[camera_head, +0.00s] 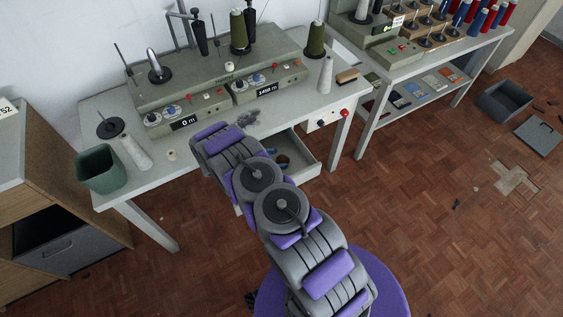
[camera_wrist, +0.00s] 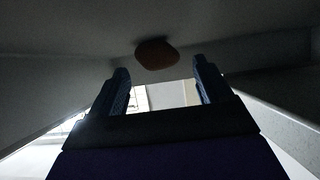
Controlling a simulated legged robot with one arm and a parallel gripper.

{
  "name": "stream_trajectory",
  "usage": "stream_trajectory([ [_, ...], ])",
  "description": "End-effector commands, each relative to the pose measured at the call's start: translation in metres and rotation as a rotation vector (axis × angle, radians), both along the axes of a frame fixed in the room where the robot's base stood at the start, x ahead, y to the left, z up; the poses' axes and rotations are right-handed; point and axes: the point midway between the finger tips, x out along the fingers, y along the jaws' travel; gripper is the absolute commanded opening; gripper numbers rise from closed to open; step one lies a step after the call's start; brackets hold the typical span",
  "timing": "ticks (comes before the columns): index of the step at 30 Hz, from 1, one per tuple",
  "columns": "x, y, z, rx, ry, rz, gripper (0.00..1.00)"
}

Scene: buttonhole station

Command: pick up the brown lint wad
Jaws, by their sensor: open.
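The brown lint wad (camera_wrist: 157,53) shows in the wrist view as a dark, rounded lump on a shaded grey surface. My gripper (camera_wrist: 160,69) is open, with one dark blue finger on each side. The wad appears just beyond the fingertips, close to midway between them, and I see no contact. In the head view my arm hides most of the gripper. A small brown patch (camera_head: 283,160) shows in the open drawer (camera_head: 307,170) beside my arm; it looks like the wad.
Grey walls rise on both sides in the wrist view. The drawer hangs under the worktable (camera_head: 90,118), which carries the grey machine (camera_head: 215,75). A grey fluff clump (camera_head: 248,118), a white cone (camera_head: 135,153) and a green bin (camera_head: 97,168) stand on the tabletop.

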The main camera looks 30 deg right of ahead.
Motion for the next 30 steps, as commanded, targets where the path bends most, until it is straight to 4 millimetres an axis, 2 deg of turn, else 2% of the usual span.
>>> stream_trajectory([
  [4,0.0,-0.0118,-0.0073,0.001,0.001,-0.001,0.79],
  [12,0.0004,-0.01,-0.0068,-0.002,0.0,0.001,0.77],
  [30,0.0003,-0.0114,-0.0074,0.0,0.001,0.0,0.19],
])
